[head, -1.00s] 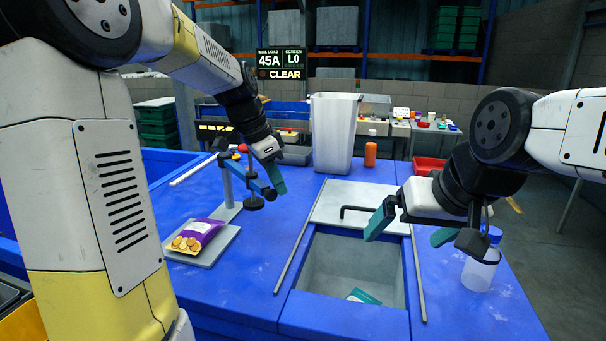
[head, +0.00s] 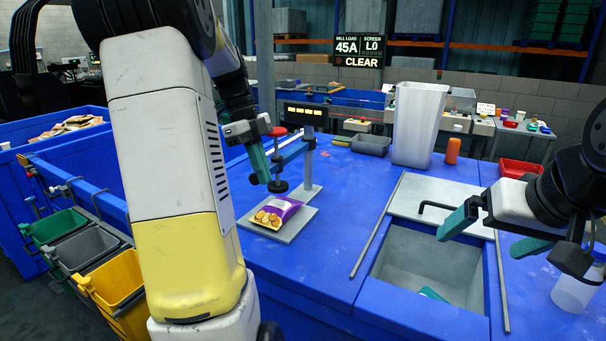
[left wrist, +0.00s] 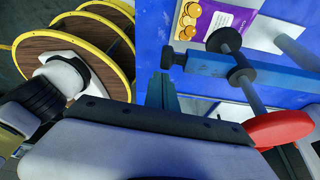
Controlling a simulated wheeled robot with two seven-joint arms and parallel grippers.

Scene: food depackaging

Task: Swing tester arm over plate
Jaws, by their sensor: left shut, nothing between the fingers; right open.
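The tester stands at the back of its plate (head: 300,232), with an upright post (head: 309,165) and a blue arm (head: 292,153) pointing left. The arm carries a red knob (head: 277,131) above and a black foot (head: 278,186) below. A purple snack packet (head: 276,212) lies on the plate; the foot hangs close behind it in the picture. My left gripper (head: 262,172) is shut and empty beside the arm's free end. In the left wrist view its teal finger (left wrist: 161,95) is near the blue arm (left wrist: 215,66); contact is unclear. My right gripper (head: 480,245) is open over the sink's right side.
A grey sink (head: 385,275) with a rail on each side lies right of the plate. A white bin (head: 418,125), an orange bottle (head: 452,151) and a red tray (head: 519,168) stand behind. Green, grey and yellow bins (head: 118,275) hang at the left.

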